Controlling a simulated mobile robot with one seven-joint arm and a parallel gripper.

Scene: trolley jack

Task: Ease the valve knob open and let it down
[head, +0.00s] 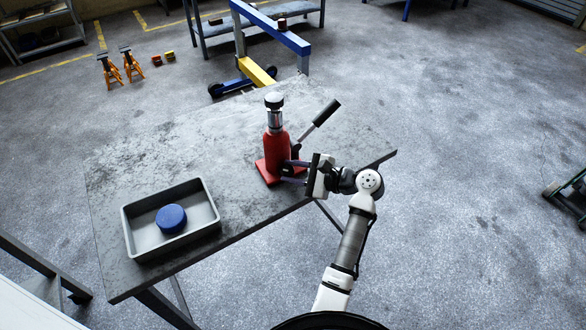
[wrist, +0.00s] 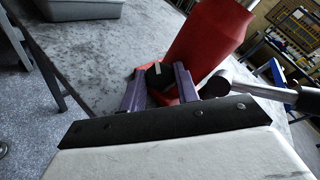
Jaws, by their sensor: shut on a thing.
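A red bottle jack (head: 276,148) stands upright on the grey table, with a silver ram and a black cap (head: 274,101) on top. Its handle (head: 320,118) slants up to the right with a black grip. My gripper (head: 288,172) is at the jack's lower right side. In the wrist view, my gripper's purple fingers (wrist: 158,88) are closed on a small dark valve knob (wrist: 158,75) with a pale mark, low beside the red body (wrist: 208,40). The knob is hidden behind the fingers in the head view.
A grey tray (head: 139,243) holding a blue round thing (head: 171,218) sits at the table's (head: 232,190) left front. The jack handle's socket (wrist: 219,83) is close to my fingers. A blue and yellow hoist (head: 258,73) and orange stands (head: 131,64) are on the floor beyond.

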